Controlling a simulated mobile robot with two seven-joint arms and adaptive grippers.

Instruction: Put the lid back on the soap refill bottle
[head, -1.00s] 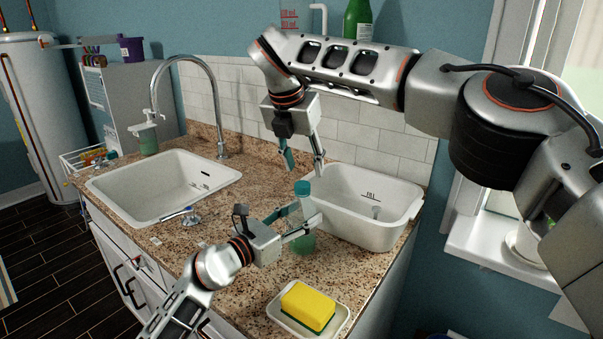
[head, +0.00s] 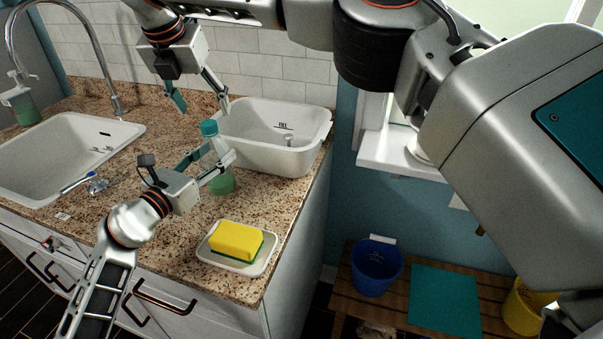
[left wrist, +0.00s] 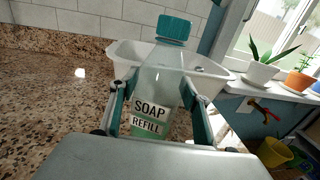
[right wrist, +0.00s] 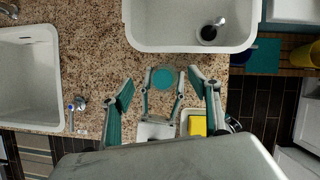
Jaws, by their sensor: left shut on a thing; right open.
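The soap refill bottle (head: 222,181), clear with green liquid, stands upright on the granite counter. Its label reads SOAP REFILL in the left wrist view (left wrist: 152,108). The teal lid (head: 209,128) sits on top of its neck and also shows in the left wrist view (left wrist: 173,28); whether it is tight I cannot tell. My left gripper (head: 217,168) is shut around the bottle's body. My right gripper (head: 201,106) is open and empty, pointing down just above the lid. In the right wrist view the lid (right wrist: 162,78) lies between its spread fingers.
A white tub (head: 262,150) stands close behind the bottle. A yellow sponge (head: 236,240) lies in a white dish (head: 212,257) in front. The sink (head: 50,155) and a blue-handled item (head: 78,182) are at left. A blue bucket (head: 376,268) stands on a bench at right.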

